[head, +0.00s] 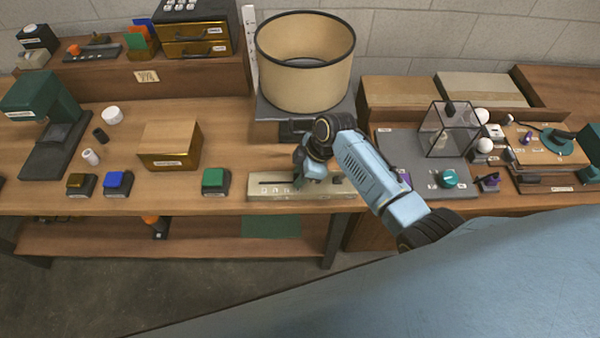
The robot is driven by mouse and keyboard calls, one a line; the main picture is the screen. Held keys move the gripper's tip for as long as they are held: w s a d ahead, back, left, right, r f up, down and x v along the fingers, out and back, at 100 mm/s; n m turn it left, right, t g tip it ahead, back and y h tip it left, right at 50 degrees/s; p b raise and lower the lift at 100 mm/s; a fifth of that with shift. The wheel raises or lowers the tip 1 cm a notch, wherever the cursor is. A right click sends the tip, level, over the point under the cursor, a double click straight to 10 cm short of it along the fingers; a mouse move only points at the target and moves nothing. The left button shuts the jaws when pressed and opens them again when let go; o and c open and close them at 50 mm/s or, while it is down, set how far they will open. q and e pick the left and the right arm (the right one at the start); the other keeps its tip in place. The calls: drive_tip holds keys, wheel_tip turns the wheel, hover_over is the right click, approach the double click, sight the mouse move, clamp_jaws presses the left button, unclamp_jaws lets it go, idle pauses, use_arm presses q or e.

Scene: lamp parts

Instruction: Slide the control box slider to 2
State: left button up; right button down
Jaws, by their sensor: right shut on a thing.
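The control box (261,188) is a long, low beige box at the front edge of the workbench, with a dark slot and a row of small marked squares on top. My right gripper (299,182) is over the middle of the box, pointing down, and is shut on the slider. The slider knob is mostly hidden by the fingers, so its exact setting cannot be read. My right arm covers part of the box's right half. My left gripper is not in view.
A large cream lampshade (305,90) stands just behind the box. A green button block (215,181) sits to its left. A grey board (400,150) with a clear case (448,130) and a teal knob (449,179) lies to the right. Bare bench (235,120) shows at left.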

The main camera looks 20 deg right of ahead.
sight(283, 183)
drive_tip(key=shift+w+a, duration=0.25)
drive_tip(key=shift+a, duration=0.5)
drive_tip(key=shift+w+a, duration=0.2)
drive_tip(key=shift+a, duration=0.55)
drive_tip(key=c, duration=1.2)
unclamp_jaws()
drive_tip(key=shift+o, duration=0.2)
drive_tip(key=shift+d, duration=0.1)
drive_tip(key=p+v, duration=0.1)
drive_tip(key=v, duration=1.2)
drive_tip(key=shift+r, duration=0.15)
drive_tip(key=shift+s, duration=0.1)
